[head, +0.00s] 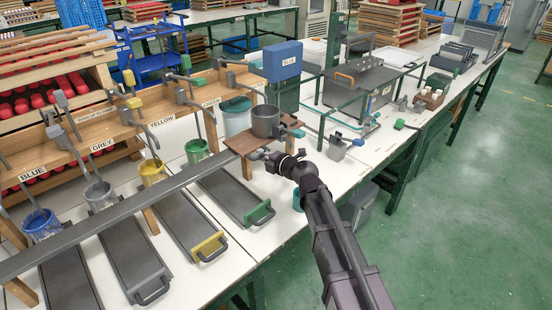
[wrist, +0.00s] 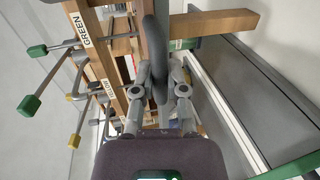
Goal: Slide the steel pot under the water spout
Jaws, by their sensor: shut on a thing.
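The steel pot (head: 266,121) is a grey cylinder standing upright on a small brown wooden stand (head: 243,142) near the table's right part. My gripper (head: 266,155) is at the front of the stand, just below the pot. In the wrist view its fingers (wrist: 160,92) are closed around a dark grey curved handle (wrist: 155,45), which appears to be the pot's. The pot's body is not clear in that view. A blue tank (head: 283,61) with a white label stands behind the pot; a grey fitting beside it appears to be the spout, partly unclear.
A wooden rack (head: 160,132) with labelled levers and paint buckets runs left. Long grey trays with handles, including a green one (head: 258,212), lie before it. A teal-lidded white container (head: 237,116) is close behind the pot. A small grey box (head: 337,149) stands to the right.

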